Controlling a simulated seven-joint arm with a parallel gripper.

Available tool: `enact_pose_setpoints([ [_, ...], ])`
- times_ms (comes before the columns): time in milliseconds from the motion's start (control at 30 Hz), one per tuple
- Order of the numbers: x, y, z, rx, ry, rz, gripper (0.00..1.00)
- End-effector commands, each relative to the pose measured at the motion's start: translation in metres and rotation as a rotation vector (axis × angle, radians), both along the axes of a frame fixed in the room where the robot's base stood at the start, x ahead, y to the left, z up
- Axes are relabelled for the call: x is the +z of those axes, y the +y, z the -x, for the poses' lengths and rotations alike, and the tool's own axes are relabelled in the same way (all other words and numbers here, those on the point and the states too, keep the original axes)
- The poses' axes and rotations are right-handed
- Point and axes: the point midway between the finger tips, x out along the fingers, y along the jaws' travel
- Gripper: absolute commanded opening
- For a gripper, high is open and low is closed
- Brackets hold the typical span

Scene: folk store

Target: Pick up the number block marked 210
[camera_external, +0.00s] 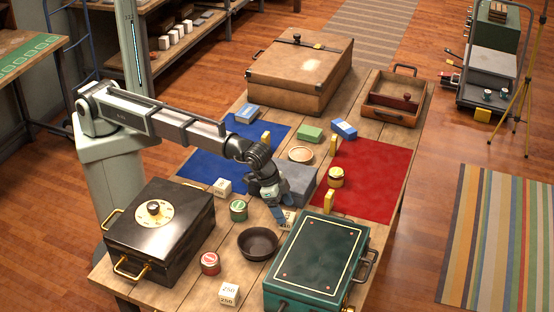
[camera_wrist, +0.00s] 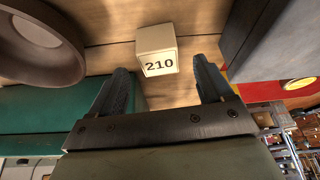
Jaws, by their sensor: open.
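The number block marked 210 (camera_wrist: 157,52) is a cream cube on the wooden table, with its number facing my gripper in the wrist view. It sits just beyond the gap between my fingertips. In the external view the block (camera_external: 288,221) is partly hidden, right by my fingers. My gripper (camera_wrist: 162,78) is open and empty, with one finger on each side of the space before the block. In the external view my gripper (camera_external: 276,212) is low over the table beside a grey box.
The grey box (camera_external: 296,180) stands close behind my gripper. A dark bowl (camera_external: 258,243) and a green case (camera_external: 318,262) are near the front. Other number blocks (camera_external: 229,294) and (camera_external: 222,187), tins (camera_external: 238,210) and a black safe (camera_external: 160,232) stand around.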

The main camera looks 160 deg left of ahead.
Motion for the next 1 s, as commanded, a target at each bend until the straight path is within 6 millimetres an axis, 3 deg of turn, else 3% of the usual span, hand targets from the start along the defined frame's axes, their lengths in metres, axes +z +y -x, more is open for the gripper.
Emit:
enact_pose_setpoints([
  [300,-0.037,0.010,-0.009,0.000,0.001,0.000,0.80],
  [567,-0.040,0.011,-0.009,0.000,0.000,0.000,0.80],
  [1000,-0.040,0.010,-0.009,0.000,0.000,0.000,0.39],
])
